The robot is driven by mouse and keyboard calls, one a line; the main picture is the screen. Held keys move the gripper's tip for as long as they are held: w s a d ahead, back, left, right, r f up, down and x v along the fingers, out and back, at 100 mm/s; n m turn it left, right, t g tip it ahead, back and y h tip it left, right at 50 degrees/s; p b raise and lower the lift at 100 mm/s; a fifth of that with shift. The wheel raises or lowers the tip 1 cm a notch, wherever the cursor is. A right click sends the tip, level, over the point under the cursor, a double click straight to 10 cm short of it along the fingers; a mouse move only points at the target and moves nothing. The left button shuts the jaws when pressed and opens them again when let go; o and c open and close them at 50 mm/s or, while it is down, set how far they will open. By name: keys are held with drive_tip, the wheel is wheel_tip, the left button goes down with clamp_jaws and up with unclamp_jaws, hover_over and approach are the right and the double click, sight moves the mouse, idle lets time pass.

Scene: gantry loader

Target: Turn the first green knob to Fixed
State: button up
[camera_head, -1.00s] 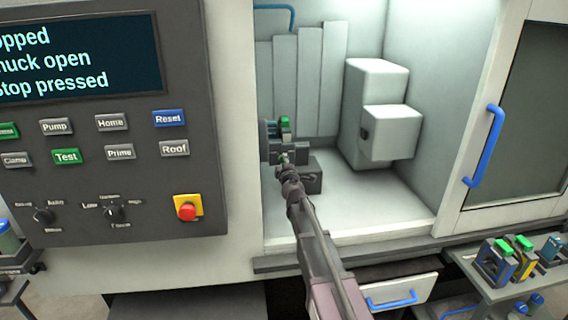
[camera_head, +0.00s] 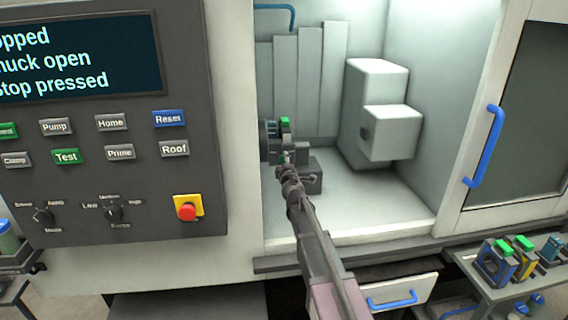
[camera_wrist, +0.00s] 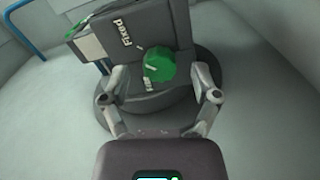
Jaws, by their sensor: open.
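In the wrist view a round green knob (camera_wrist: 159,65) sits on a dark grey block (camera_wrist: 165,30) on a round dark base (camera_wrist: 200,95). A white "Fixed" label (camera_wrist: 125,33) is on the block to the upper left of the knob. Another label below the knob is too small to read. A white mark on the knob's upper left points toward "Fixed". My gripper (camera_wrist: 162,88) is open, with a finger on either side of the knob; contact is not clear. In the head view my gripper (camera_head: 287,165) is at the dark fixture with green parts (camera_head: 285,127), partly hiding it.
A white boxy unit (camera_head: 377,115) stands to the right inside the enclosure. The control panel (camera_head: 100,190) is at left, with a red stop button (camera_head: 187,211). A door with a blue handle (camera_head: 485,147) is at right. The enclosure floor (camera_head: 385,205) is clear at front right.

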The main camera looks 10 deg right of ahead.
drive_tip(key=s, duration=1.2)
idle(0.3)
drive_tip(key=s+d+f+m+g+h+p, duration=0.1)
drive_tip(key=s+d+f+m+g+h, duration=0.1)
drive_tip(key=s+d+m+g, duration=0.1)
drive_tip(key=s+d+f+m+g+h+p, duration=0.1)
drive_tip(key=s+d+f+m+g+h, duration=0.1)
drive_tip(key=m, duration=0.4)
drive_tip(key=s+d+f+m+g+h+p, duration=0.1)
drive_tip(key=s+d+f+m+g+h, duration=0.1)
drive_tip(key=s+d+f+m+g, duration=0.1)
drive_tip(key=shift+s+d+f+m+g+p, duration=0.1)
drive_tip(key=shift+s+d+m+g, duration=0.15)
drive_tip(key=shift+s+d, duration=0.25)
drive_tip(key=shift+s+d+m+g+p, duration=0.1)
drive_tip(key=shift+s+d+m+g, duration=0.15)
drive_tip(key=shift+s, duration=0.45)
drive_tip(key=shift+s+d+f+m+g+p, duration=0.1)
drive_tip(key=shift+s+d+m+g, duration=0.1)
drive_tip(key=shift+s+d, duration=0.3)
drive_tip(key=s+a+f+m+g+y+p, duration=0.1)
drive_tip(key=s+a+f+g+y, duration=0.1)
drive_tip(key=s, duration=0.6)
drive_tip(key=s+a+f+m+g+y+p, duration=0.1)
drive_tip(key=s+a+f+g+y, duration=0.2)
drive_tip(key=s+a+g, duration=0.3)
drive_tip(key=shift+s+a+g+y, duration=0.3)
drive_tip(key=shift+s+y, duration=0.2)
drive_tip(key=shift+s, duration=0.6)
